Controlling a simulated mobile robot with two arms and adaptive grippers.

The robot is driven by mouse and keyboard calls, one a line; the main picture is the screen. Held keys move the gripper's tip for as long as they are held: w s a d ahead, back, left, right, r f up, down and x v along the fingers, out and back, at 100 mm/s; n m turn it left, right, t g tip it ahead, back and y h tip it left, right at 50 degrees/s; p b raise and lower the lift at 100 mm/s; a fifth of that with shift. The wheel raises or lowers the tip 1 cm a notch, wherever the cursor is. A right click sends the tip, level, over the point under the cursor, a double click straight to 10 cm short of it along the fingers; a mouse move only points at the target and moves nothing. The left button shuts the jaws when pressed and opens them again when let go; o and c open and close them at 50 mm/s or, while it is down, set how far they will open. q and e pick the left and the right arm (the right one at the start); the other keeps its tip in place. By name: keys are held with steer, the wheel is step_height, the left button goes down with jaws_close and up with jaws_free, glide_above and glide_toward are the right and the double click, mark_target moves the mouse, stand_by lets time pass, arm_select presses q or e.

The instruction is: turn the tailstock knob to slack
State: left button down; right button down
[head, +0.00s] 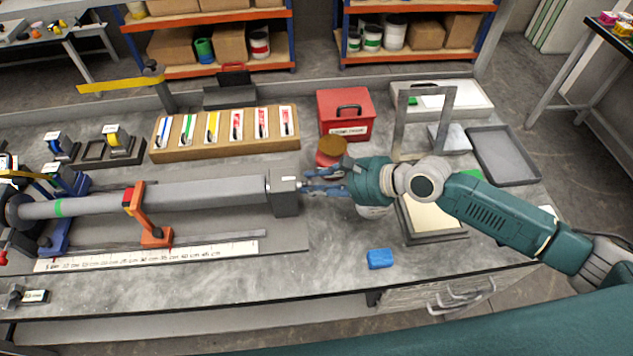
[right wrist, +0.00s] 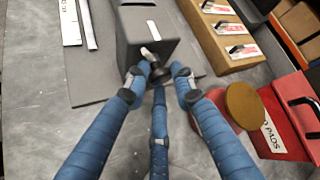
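The tailstock (head: 284,190) is a grey block at the right end of a long grey bar (head: 200,194) on the bench. In the right wrist view the tailstock block (right wrist: 150,45) shows its end face. A dark knob (right wrist: 159,74) with a pale pointer (right wrist: 151,30) sticks out of that face towards me. My right gripper (head: 312,186) has blue fingers and is at the knob. In the right wrist view the fingertips of this gripper (right wrist: 158,80) are around the knob, very close to it. I cannot tell whether they press on it. My left gripper is not in view.
A red box (head: 346,115), a brown round lid (head: 332,146) and a rack of cards (head: 222,135) are behind. A blue block (head: 380,259) lies in front. A grey frame (head: 400,125) stands behind my right forearm. The front bench strip is mostly clear.

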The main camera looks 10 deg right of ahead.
steer(key=shift+s+f, duration=0.1)
steer(key=n+t+b, duration=0.1)
steer(key=t+b, duration=0.1)
steer(key=f+n+t+y+b, duration=0.1)
steer(key=n+t+b, duration=0.1)
steer(key=b, duration=0.1)
steer(key=shift+s+y, duration=0.15)
steer(key=shift+y, duration=0.15)
steer(key=shift+r+n+t+b, duration=0.3)
steer(key=shift+t+b, duration=0.2)
steer(key=shift+b, duration=0.2)
steer(key=c, duration=1.8)
jaws_free()
steer(key=shift+o, duration=0.2)
